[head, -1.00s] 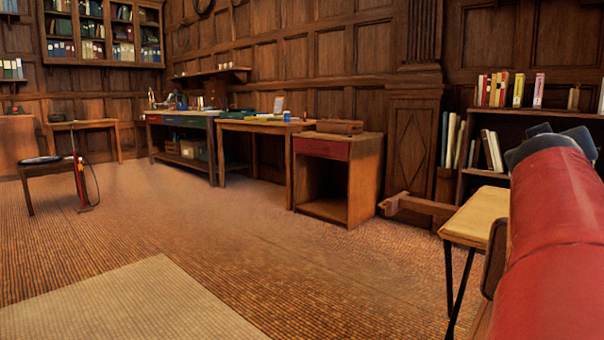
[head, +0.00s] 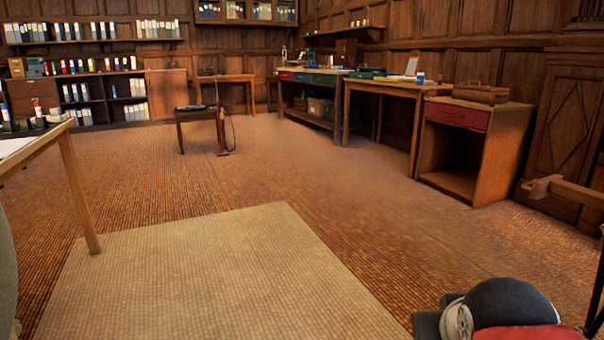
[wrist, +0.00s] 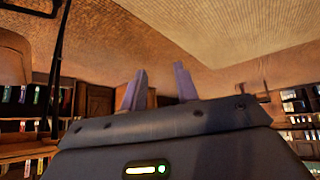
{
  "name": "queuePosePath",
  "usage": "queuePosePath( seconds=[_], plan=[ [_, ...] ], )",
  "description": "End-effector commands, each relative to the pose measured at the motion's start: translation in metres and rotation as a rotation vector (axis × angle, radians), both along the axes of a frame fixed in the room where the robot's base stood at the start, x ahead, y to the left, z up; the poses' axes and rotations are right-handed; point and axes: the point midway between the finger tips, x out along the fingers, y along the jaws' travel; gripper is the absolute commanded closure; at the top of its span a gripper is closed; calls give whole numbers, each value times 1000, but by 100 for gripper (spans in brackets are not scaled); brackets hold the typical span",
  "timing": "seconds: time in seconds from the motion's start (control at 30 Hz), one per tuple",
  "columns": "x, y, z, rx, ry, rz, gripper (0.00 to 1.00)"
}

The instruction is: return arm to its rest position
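My gripper (wrist: 160,78) shows in the wrist view with its two fingers apart and nothing between them. That view looks upside down, with floor at the top and shelves of books along the bottom. In the head view, part of my arm (head: 505,308), red with a dark rounded joint, shows at the bottom right corner. My gripper does not show in the head view. No part of my arm is seen touching anything.
A pale rug (head: 200,270) lies on the open floor ahead. A wooden table (head: 78,185) stands at the left edge. A cabinet with a red drawer (head: 457,113) and workbenches line the right wall. A wooden bar (head: 570,190) juts out at right.

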Motion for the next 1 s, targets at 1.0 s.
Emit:
queuePosePath(
  seconds=[1.0],
  plan=[
    [-49, 63, 80, 82, 160, 160, 69]
  ],
)
